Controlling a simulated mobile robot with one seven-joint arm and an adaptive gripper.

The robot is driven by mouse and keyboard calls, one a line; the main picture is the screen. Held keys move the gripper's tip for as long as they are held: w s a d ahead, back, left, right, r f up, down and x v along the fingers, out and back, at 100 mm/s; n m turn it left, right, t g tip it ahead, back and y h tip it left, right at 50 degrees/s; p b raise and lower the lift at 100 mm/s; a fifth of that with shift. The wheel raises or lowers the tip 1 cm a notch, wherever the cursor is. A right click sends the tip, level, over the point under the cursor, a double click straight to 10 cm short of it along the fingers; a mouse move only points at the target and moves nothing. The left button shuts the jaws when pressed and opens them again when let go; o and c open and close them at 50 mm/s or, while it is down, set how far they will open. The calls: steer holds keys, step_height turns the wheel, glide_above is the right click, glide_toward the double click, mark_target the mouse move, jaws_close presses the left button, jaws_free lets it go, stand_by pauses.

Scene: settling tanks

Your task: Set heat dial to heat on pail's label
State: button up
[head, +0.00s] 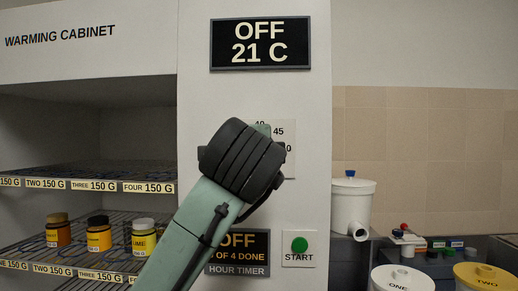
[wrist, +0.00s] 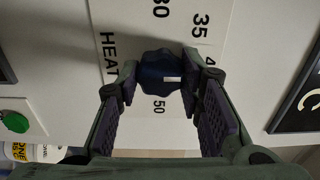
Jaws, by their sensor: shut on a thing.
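The heat dial (wrist: 156,72) is a dark blue knob with a small white mark, in the middle of the wrist view. My gripper (wrist: 160,84) has its two fingers shut on the knob's sides. The mark sits toward the picture's right, roughly toward the number 40, which a finger partly hides. 30, 35 and 50 are readable around the knob. In the head view my gripper (head: 242,160) covers the dial; 45 shows beside it. The display (head: 260,43) reads OFF, 21 C.
The green START button (head: 299,245) is below right of the dial. The hour timer display (head: 238,252) is partly behind my arm. The warming cabinet shelves (head: 60,175) at left hold several jars. A white lidded vessel (head: 351,205) stands right of the panel.

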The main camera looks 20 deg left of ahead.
stand_by(0.4)
steer(key=o, duration=1.2)
steer(key=shift+c, duration=0.2)
steer(key=v, duration=1.2)
steer(key=shift+r, duration=0.1)
